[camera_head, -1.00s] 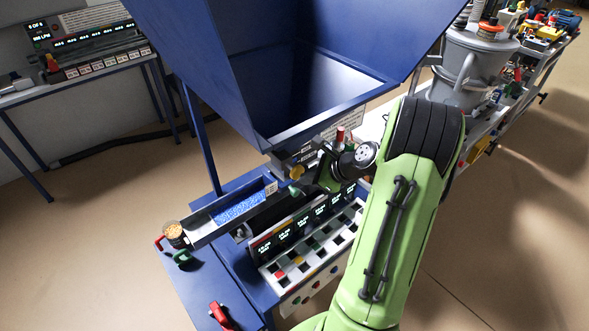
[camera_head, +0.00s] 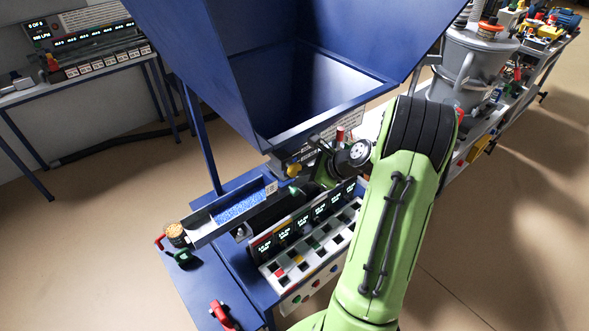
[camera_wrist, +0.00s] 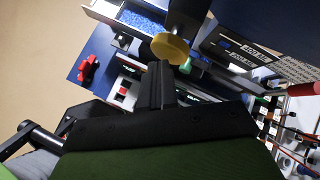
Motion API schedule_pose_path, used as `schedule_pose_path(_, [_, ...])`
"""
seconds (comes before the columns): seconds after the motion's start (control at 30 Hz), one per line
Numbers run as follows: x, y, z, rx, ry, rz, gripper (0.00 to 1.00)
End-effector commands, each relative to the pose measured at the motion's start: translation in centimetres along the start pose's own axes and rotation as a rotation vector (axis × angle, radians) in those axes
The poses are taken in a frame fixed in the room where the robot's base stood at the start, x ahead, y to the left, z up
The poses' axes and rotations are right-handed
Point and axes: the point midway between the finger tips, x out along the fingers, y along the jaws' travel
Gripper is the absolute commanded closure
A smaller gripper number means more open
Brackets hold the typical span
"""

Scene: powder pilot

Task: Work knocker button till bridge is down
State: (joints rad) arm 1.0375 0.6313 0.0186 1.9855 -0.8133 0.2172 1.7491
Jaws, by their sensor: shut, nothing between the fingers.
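A blue hopper (camera_head: 235,75) stands over the bench, its inside dark; no powder bridge can be made out. A round yellow button (camera_head: 293,171) sits below the hopper's lower edge; I take it for the knocker button. It also shows in the wrist view as a yellow disc (camera_wrist: 170,47) on a dark stem. My gripper (camera_wrist: 161,70) is shut and empty, its black fingertips close to the disc's lower edge; I cannot tell whether they touch. In the head view my wrist hides most of the fingers. A green knob (camera_wrist: 186,67) lies just right of the fingertips.
A panel with several displays and buttons (camera_head: 308,240) stands below my wrist. A red handle (camera_head: 222,316) is on the blue bench. Open floor lies left.

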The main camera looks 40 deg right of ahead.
Motion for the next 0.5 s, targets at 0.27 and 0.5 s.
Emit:
schedule_pose_path(0.27, [0.24, -0.17, 0.28, -0.001, -0.001, 0.000, 1.00])
schedule_pose_path(0.5, [0.46, -0.33, 0.48, -0.001, -0.002, 0.000, 1.00])
